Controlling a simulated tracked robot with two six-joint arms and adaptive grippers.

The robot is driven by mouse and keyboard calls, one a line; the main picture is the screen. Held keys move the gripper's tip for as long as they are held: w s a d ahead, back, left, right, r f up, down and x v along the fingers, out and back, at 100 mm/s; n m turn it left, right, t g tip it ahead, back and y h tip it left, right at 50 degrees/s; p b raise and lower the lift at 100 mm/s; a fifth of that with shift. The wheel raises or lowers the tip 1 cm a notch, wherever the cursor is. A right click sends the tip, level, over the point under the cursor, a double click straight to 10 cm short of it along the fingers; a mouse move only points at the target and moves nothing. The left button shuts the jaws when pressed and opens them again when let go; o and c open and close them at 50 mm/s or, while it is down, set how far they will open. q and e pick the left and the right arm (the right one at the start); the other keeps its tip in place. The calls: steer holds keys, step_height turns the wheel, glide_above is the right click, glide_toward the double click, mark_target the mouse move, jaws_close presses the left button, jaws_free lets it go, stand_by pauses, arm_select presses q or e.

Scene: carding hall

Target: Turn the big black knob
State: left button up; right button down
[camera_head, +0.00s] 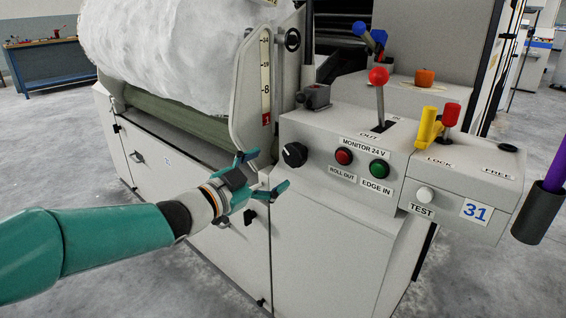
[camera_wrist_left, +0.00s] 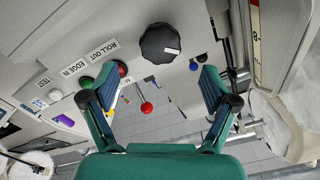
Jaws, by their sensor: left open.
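The big black knob (camera_head: 294,155) sits on the sloped grey front of the control box, left of the red button. It also shows in the left wrist view (camera_wrist_left: 160,43), beyond the fingertips and roughly between them, with a white mark on its face. My left gripper (camera_head: 266,172) is open, just left of and slightly below the knob in the head view. Its fingers are apart from the knob, with nothing between them. In the left wrist view the open gripper (camera_wrist_left: 156,75) spreads on both sides below the knob. My right gripper is in neither view.
Right of the knob are a red button (camera_head: 344,156), a green button (camera_head: 379,168) and a white TEST button (camera_head: 425,194). A red-balled lever (camera_head: 379,77) and yellow and red handles (camera_head: 428,127) rise above. A white fibre roll (camera_head: 165,50) lies behind my left arm.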

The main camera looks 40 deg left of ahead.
arm_select(q)
steer(key=s, duration=0.4)
steer(key=shift+s+a, duration=0.1)
steer(key=shift+a, duration=0.05)
stand_by(0.8)
